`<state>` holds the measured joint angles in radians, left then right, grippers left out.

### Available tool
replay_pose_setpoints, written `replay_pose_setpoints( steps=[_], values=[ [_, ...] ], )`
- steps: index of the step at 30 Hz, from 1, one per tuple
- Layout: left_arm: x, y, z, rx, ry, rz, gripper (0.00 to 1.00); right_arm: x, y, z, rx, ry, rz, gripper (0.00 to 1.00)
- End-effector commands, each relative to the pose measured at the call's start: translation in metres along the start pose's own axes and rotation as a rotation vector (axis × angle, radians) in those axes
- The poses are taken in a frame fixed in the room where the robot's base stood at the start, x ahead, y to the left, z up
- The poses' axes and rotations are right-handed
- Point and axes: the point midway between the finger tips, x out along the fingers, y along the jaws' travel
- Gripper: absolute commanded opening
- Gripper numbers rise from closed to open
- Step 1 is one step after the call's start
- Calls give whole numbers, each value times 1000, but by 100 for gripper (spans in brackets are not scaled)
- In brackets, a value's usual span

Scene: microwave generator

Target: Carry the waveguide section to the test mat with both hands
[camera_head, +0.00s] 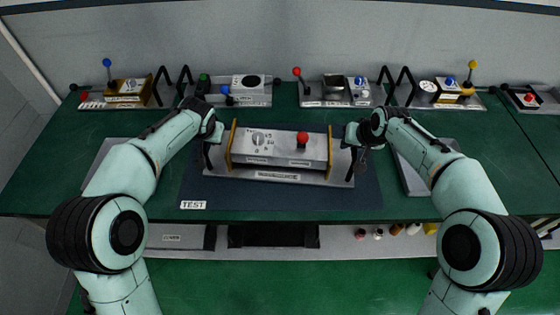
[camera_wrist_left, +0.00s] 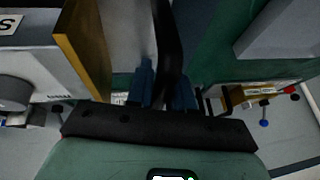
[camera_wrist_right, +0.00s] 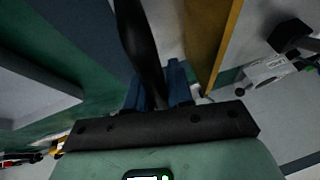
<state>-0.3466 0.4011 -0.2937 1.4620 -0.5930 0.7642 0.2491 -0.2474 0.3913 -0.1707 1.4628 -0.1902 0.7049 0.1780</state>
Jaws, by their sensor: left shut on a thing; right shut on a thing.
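The waveguide section (camera_head: 280,148) is a silver box with yellow end plates, a dial and a red-topped knob, on a grey base plate with a black handle at each end. It is over the dark blue test mat (camera_head: 290,198), which has a TEST label at its front left. I cannot tell whether the base touches the mat. My left gripper (camera_head: 208,147) is shut on the left handle, which shows between blue fingers in the left wrist view (camera_wrist_left: 168,45). My right gripper (camera_head: 357,152) is shut on the right handle, also in the right wrist view (camera_wrist_right: 140,40).
Several panel units with levers and black handles line the back of the green bench (camera_head: 140,125), including one with a red lever (camera_head: 335,92). Grey trays lie partly behind my arms, one at right (camera_head: 412,182). Bare bench lies at the far left and right.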

Motion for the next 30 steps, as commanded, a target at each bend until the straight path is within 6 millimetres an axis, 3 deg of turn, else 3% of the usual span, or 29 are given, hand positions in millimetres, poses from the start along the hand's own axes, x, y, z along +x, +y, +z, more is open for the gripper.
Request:
replay_pose_setpoints(
  steps=[2, 3, 5, 6, 22, 26, 30],
  values=[
    [2, 0, 0, -1, 4, 0, 0, 2, 0, 0, 0, 4, -1, 0],
    [5, 1, 2, -1, 0, -1, 25, 4, 1, 2, 0, 0, 0, 25],
    [4, 0, 2, -1, 0, -1, 44, 4, 1, 2, 0, 0, 0, 44],
    [4, 1, 2, -1, 0, 0, 47, 4, 1, 2, 0, 0, 0, 47],
    [0, 1, 1, -1, 2, 0, 47, 4, 1, 2, 0, 0, 0, 47],
    [-17, 1, 1, -1, 4, 2, 47, 4, 1, 2, 0, 0, 0, 47],
    [-46, 1, 0, 0, 6, 2, 47, 4, 1, 2, 0, 0, 0, 47]
  ],
)
